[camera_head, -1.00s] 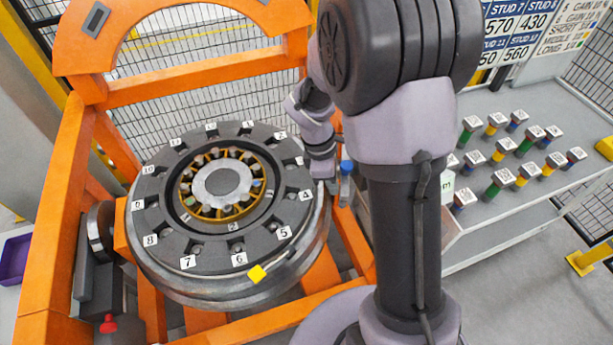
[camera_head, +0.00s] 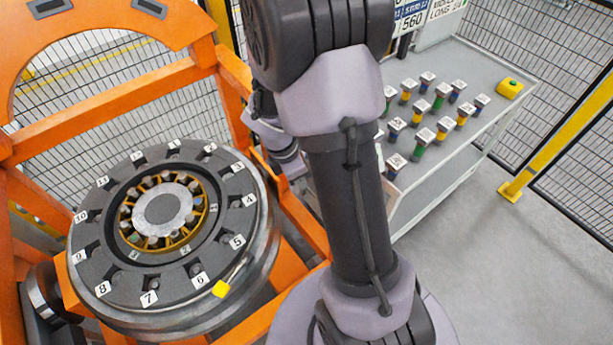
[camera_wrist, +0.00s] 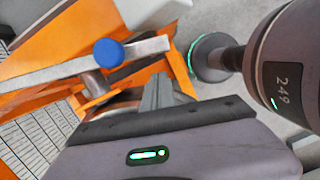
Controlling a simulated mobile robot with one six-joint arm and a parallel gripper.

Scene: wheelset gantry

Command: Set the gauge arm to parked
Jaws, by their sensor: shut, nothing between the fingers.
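In the wrist view, a flat grey bar (camera_wrist: 65,73) with a round blue knob (camera_wrist: 109,53) runs across the upper left; it looks like the gauge arm. It passes over a grey post in front of orange frame parts. My gripper (camera_wrist: 157,78) is shut and empty, with its fingers just below and right of the bar; I cannot tell whether they touch it. In the head view the bar and knob do not show, and my own arm covers that area. A parked mark is not visible.
The numbered wheel (camera_head: 88,255) lies in the orange gantry frame (camera_head: 120,108) at the left. A yellow tag (camera_head: 220,289) sits at its rim. A grey bench (camera_head: 476,75) with several coloured studs and a yellow box (camera_head: 509,88) stands right. Floor right of me is clear.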

